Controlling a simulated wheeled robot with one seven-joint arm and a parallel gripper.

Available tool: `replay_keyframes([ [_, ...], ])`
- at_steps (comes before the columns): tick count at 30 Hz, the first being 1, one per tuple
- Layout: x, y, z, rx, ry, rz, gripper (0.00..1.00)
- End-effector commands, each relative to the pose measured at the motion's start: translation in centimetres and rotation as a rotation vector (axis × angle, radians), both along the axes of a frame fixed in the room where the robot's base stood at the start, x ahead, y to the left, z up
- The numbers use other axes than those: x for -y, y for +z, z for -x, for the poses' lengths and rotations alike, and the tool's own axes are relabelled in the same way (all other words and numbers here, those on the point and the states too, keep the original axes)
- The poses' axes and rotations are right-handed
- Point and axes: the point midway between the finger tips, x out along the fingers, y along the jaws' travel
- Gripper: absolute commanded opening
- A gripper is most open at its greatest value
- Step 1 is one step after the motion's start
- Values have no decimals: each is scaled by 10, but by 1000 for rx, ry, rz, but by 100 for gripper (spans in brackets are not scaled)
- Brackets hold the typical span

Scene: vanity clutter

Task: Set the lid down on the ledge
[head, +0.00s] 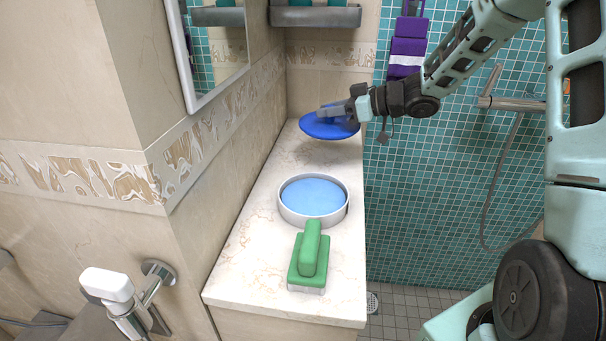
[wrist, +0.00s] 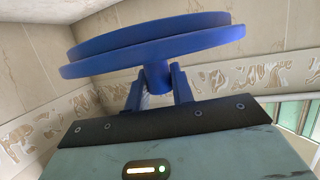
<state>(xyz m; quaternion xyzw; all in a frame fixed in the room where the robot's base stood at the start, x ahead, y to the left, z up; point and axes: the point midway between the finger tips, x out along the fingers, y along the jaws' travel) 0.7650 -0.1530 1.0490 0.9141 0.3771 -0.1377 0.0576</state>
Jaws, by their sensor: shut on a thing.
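The lid (head: 328,128) is a blue disc, above or at the far end of the ledge in the head view. My gripper (head: 343,111) reaches it from the right and is shut on it. In the wrist view the lid (wrist: 150,44) spans the top of the picture, and my gripper (wrist: 159,85) is closed on its short blue stem. Whether the lid touches the ledge is hard to tell. The ledge (head: 257,240) is a pale marble counter running from front to back. A round white-rimmed dish (head: 314,201) with a light blue inside stands open on its middle.
A green-handled brush (head: 309,262) lies on the ledge in front of the dish. A tiled wall with a mirror (head: 215,45) borders the left, and a grey shelf (head: 315,16) hangs at the back. Purple cloth (head: 407,50) hangs behind my arm. The ledge's left strip is bare.

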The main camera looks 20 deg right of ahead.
Motion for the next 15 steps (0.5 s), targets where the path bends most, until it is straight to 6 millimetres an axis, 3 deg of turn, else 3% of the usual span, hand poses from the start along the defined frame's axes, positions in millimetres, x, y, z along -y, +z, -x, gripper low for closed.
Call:
replay_keyframes([
  [9,3,-53,0,-5,-6,-3,1],
  [15,3,-68,0,-4,-6,-3,1],
])
